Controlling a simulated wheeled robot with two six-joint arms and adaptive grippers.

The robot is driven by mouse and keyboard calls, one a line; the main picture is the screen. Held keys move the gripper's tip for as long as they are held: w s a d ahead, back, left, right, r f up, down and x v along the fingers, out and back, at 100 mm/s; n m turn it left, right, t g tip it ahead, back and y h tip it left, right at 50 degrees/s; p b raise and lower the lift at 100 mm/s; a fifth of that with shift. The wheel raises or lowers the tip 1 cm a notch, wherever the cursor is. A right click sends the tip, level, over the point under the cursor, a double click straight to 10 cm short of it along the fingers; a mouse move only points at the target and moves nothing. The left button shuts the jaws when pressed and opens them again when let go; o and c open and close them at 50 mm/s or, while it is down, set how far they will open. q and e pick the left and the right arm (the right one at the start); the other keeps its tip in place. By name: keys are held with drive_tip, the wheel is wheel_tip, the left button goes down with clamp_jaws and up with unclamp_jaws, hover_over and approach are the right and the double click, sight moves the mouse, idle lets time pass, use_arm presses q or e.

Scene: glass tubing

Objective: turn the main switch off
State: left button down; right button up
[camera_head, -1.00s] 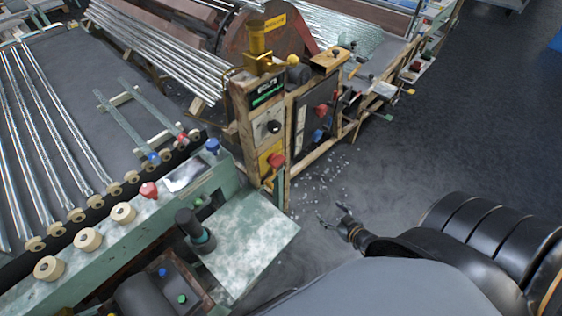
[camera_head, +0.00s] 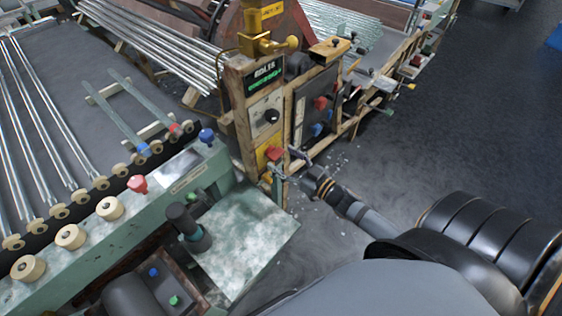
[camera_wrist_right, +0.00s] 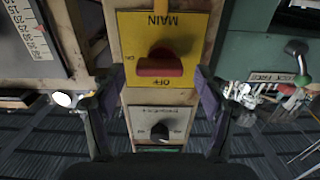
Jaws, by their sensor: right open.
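The main switch is a red knob on a yellow plate (camera_wrist_right: 195,25) marked MAIN, which shows upside down in the right wrist view. The red knob (camera_wrist_right: 160,66) lies crosswise there, with a small mark at its left and OFF just below it. In the head view the red knob (camera_head: 274,153) sits low on the wooden post. My right gripper (camera_head: 287,165) is open beside the switch. In the right wrist view its two fingers (camera_wrist_right: 159,78) stand left and right of the knob, with nothing between them gripped. My left gripper is not in view.
A black dial (camera_wrist_right: 160,131) on a white plate sits beside the switch. A dark panel (camera_head: 316,100) with red and blue knobs stands to the right. The green machine (camera_head: 185,180) with glass tubes lies left. The floor at right is clear.

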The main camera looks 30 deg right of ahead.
drive_tip(key=shift+w+a+r, duration=0.1)
drive_tip(key=shift+w+a, duration=0.15)
drive_tip(key=shift+w, duration=0.35)
drive_tip(key=c, duration=1.2)
